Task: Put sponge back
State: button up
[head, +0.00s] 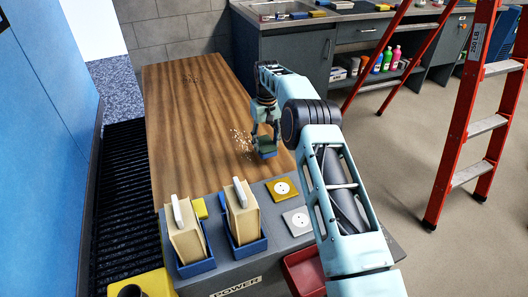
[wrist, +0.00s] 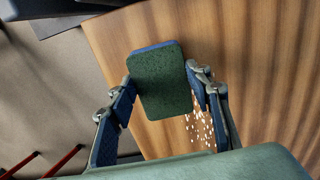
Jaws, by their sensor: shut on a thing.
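My gripper (head: 266,128) is low over the wooden tabletop (head: 180,120), near its right edge. It is shut on a sponge (head: 265,147) with a dark green face and a blue layer. In the wrist view, the sponge (wrist: 160,82) sits between the two fingers of my gripper (wrist: 160,85), green face toward the camera. I cannot tell whether the sponge touches the wood. Pale crumbs (head: 240,143) lie just left of the sponge and also show in the wrist view (wrist: 200,130).
Two blue holders (head: 197,263) with beige, white-handled blocks stand on the grey panel (head: 272,226) in front, beside a yellow block (head: 200,208). A red bin (head: 303,272) is at front right. A red ladder (head: 470,120) stands right.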

aim_at(264, 145)
jog(key=shift+a+f, duration=0.3)
jog(key=shift+f, duration=0.1)
jog(key=shift+w+a+f, duration=0.1)
jog(key=shift+w+f, duration=0.05)
jog(key=shift+f, duration=1.45)
jog(key=shift+f+b, duration=0.15)
jog(key=shift+b, duration=0.25)
jog(key=o, duration=1.1)
notch_tip(264, 145, up, 12)
jog(key=shift+r+p, duration=0.2)
jog(key=shift+p, duration=1)
